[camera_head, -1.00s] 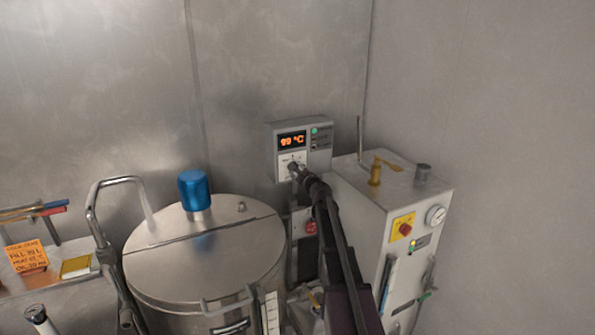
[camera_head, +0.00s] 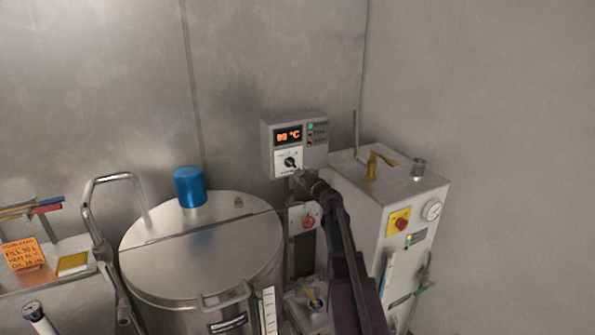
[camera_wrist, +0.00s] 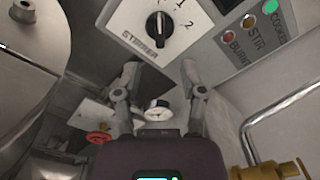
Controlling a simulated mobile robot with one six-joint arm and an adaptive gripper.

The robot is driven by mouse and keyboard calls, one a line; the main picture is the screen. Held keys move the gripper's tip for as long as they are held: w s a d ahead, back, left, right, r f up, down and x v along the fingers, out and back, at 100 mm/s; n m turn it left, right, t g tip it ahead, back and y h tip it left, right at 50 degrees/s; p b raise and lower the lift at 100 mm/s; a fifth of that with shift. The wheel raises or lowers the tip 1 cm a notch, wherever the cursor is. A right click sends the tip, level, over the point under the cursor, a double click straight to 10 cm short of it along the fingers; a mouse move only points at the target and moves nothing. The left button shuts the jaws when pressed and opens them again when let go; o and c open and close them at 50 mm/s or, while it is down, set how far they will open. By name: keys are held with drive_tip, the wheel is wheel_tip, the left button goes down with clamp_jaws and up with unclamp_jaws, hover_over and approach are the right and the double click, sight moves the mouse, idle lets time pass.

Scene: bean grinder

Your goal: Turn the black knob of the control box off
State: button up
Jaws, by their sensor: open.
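The grey control box (camera_head: 318,155) hangs on the back wall. Its display glows orange. Its black knob (camera_head: 291,162) sits on a white plate and also shows at the top of the wrist view (camera_wrist: 157,30). The plate reads "STIRRER", with 1 and 2 right of the knob. The knob is elongated and stands roughly upright in that view; I cannot tell surely which mark it points to. My gripper (camera_head: 297,178) is just below the knob in the head view. In the wrist view my gripper (camera_wrist: 161,82) has its fingers spread, empty and apart from the knob.
Green, yellow and red lamps (camera_wrist: 249,21) sit beside the knob plate. A steel vat (camera_head: 200,255) with a blue motor cap stands left. A white cabinet (camera_head: 375,210) with a yellow valve (camera_head: 372,168) stands right. A red button (camera_head: 308,222) is below the box.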

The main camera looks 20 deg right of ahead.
drive_tip(key=shift+s, duration=1.85)
